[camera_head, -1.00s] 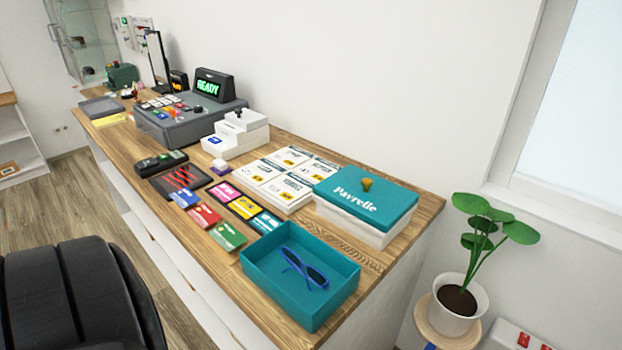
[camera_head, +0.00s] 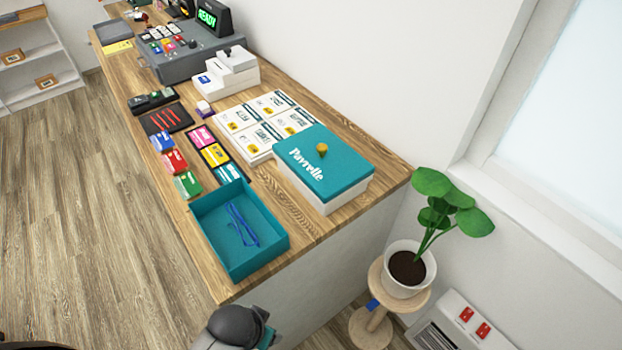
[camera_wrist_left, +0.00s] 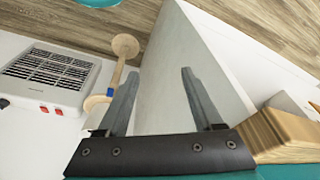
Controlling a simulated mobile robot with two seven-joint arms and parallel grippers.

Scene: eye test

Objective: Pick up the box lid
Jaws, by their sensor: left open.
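The box lid (camera_head: 336,164) is teal with a gold knob and the word "Pavrelle". It sits on a white box (camera_head: 330,200) near the counter's right end. A dark grey and teal arm part of mine shows at the bottom of the head view, below the counter's front corner, with no fingers visible there. In the left wrist view my left gripper (camera_wrist_left: 159,73) has its two grey fingers apart, with nothing between them. The lid is not seen in that view. My right gripper is in neither view.
An open teal tray (camera_head: 272,250) holding blue glasses (camera_head: 241,225) stands in front of the box. Cards and white panels lie to its left. A potted plant (camera_head: 408,268) stands on a round stand off the counter's end. A heater (camera_wrist_left: 48,75) is near the stand.

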